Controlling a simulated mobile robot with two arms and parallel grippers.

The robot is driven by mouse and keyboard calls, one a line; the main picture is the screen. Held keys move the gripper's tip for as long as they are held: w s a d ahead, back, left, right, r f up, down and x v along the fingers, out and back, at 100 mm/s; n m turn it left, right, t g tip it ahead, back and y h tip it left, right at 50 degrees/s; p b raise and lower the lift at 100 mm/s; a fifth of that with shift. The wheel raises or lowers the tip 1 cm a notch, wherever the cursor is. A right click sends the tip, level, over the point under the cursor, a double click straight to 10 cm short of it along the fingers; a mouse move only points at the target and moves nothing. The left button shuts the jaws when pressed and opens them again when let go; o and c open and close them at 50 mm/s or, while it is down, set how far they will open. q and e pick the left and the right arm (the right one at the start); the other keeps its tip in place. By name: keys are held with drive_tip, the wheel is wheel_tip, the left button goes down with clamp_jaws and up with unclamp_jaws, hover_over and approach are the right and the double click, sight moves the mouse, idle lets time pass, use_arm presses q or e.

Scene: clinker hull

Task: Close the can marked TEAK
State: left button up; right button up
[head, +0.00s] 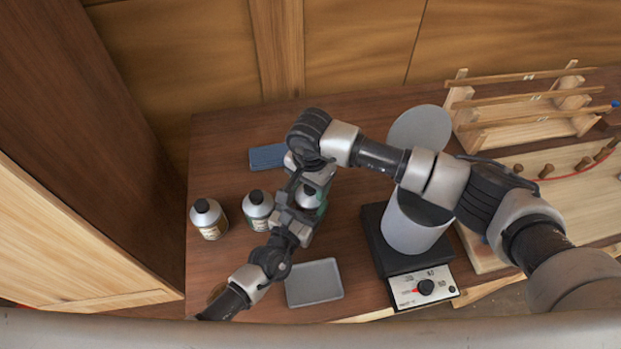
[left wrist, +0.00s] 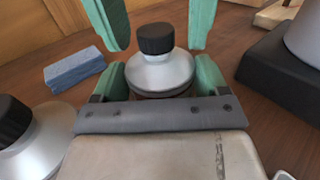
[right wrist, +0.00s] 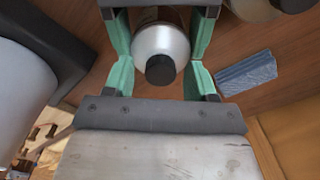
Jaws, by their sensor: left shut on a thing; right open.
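A silver can with a black cap (left wrist: 155,38) stands upright between my grippers; its marking is hidden or unreadable, so I cannot confirm TEAK. In the head view this can (head: 306,198) is the rightmost of three. The cap sits on top of its neck; I cannot tell how tight it is. My left gripper (left wrist: 156,86) is shut on the can's body. My right gripper (right wrist: 160,84) is open above, its green fingers on either side of the cap, apart from it. The can also shows in the right wrist view (right wrist: 160,42).
Two similar capped cans (head: 257,208) (head: 208,218) stand to the left. A blue block (head: 267,157) lies behind, a grey tray (head: 313,283) in front. A grey pot (head: 413,225) stands on a black hot plate (head: 374,232) to the right. A wooden rack (head: 530,103) is farther right.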

drive_tip(key=c, duration=1)
drive_tip(key=m, duration=1.1)
drive_tip(key=shift+m, duration=0.3)
drive_tip(key=o, duration=1.1)
wheel_tip(320, 180, up, 12)
